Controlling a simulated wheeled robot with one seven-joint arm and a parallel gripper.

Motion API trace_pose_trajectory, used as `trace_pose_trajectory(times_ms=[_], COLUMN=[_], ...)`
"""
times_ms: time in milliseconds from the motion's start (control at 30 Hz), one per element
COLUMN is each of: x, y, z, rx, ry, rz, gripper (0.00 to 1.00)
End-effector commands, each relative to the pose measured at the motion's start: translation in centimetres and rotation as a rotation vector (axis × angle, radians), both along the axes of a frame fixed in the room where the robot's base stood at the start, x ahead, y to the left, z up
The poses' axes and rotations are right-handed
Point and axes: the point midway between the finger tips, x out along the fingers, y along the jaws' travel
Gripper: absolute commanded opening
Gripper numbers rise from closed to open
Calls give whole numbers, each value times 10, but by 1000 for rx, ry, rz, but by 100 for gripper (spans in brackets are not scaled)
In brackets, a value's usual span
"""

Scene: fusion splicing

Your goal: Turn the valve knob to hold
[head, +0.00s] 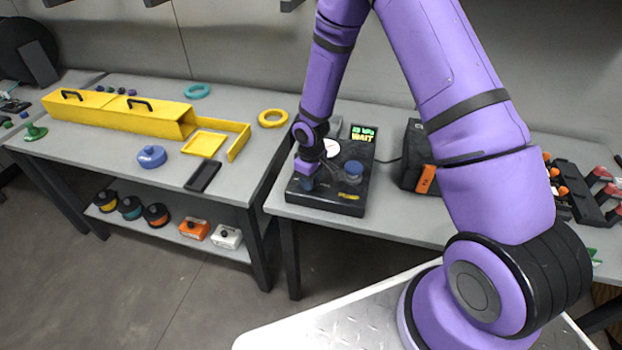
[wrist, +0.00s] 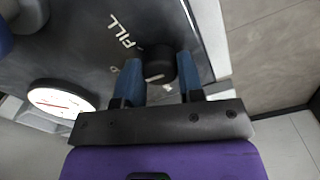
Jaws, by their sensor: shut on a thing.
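The black valve knob (wrist: 158,64) sits on the dark panel of the pump unit, beside the white word FILL. My gripper (wrist: 159,70) has its two blue fingers on either side of the knob and is shut on it. A small white mark shows near the knob's base; the rest of its pointer is hard to tell. In the head view my gripper (head: 307,183) is at the front left of the pump unit (head: 325,200), and the knob is hidden there. The unit's green display (head: 362,133) shows a pressure reading and the word WAIT.
A round white gauge (wrist: 62,98) lies close to my gripper on the panel. A blue-topped part (head: 353,168) stands on the unit's right. A black device with an orange label (head: 425,180) is to the right. The left bench (head: 110,143) holds a yellow box and rings.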

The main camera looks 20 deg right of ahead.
Motion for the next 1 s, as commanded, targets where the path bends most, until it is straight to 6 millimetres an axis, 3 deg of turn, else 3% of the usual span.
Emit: trace_pose_trajectory(times_ms=[700, 733, 800, 833, 1000], x=[0, 0, 0, 0, 0], y=[0, 0, 0, 0, 0], z=[0, 0, 0, 0, 0], rx=[0, 0, 0, 0, 0], ry=[0, 0, 0, 0, 0], rz=[74, 74, 74, 74, 74], gripper=[11, 40, 56, 61, 61])
